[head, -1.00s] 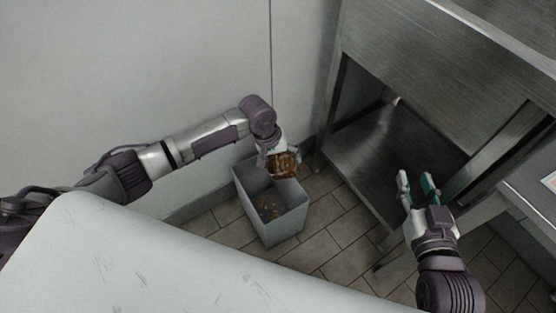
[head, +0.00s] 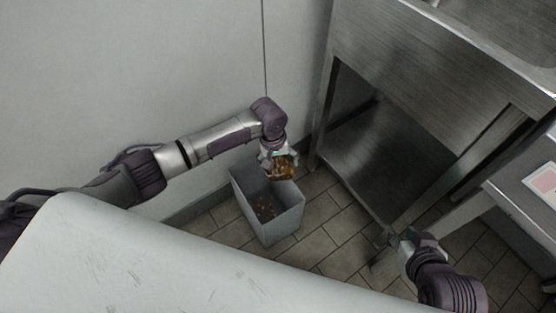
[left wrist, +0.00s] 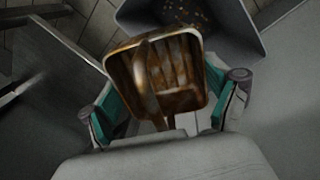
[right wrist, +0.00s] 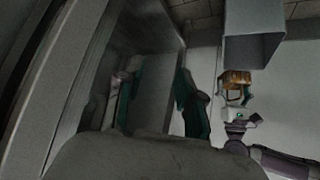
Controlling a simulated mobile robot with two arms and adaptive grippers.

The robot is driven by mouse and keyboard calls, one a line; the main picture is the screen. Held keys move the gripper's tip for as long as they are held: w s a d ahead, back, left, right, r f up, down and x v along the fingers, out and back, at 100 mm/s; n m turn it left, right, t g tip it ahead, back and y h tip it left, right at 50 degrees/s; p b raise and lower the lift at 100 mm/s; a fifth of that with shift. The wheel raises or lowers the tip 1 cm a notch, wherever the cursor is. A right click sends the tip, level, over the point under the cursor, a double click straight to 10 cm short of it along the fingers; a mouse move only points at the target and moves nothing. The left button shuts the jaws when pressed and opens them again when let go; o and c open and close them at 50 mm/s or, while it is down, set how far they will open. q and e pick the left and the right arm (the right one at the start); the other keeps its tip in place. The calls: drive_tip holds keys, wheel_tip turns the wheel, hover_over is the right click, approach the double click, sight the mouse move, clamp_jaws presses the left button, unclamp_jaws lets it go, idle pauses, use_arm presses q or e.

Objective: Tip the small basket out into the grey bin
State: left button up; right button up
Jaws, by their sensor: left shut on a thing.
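The small brown basket (head: 283,170) is in my left gripper (head: 279,158), tilted over the grey bin (head: 282,224). In the left wrist view the basket's open side (left wrist: 160,72) faces the camera; its inside looks bare, with a curved handle across it. The left fingers (left wrist: 163,112) are on either side of the basket's near end. Small brown bits lie in the bin (left wrist: 240,45). The right wrist view also shows the basket (right wrist: 236,77) and the bin (right wrist: 253,50). My right gripper (right wrist: 157,92) is open and empty, low beside the steel table, away from the basket.
A steel table (head: 425,75) with a lower shelf (head: 365,165) stands right of the bin. A pale wall (head: 130,80) is behind the bin. Tiled floor (head: 320,225) is clear between bin and table. A counter (head: 515,190) is at the right edge.

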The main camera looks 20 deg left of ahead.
use_arm(q)
drive_tip(key=shift+w+d+g+y+p, duration=0.1)
drive_tip(key=shift+d+g+y+p, duration=0.2)
drive_tip(key=shift+y+p, duration=0.35)
use_arm(e)
drive_tip(key=s+d+f+g+h, duration=0.1)
drive_tip(key=s+d+f+g, duration=0.1)
drive_tip(key=s+g, duration=0.2)
drive_tip(key=shift+s+f, duration=0.3)
drive_tip(key=shift+s, duration=1.1)
drive_tip(key=shift+d, duration=0.1)
use_arm(q)
drive_tip(key=shift+r, duration=0.15)
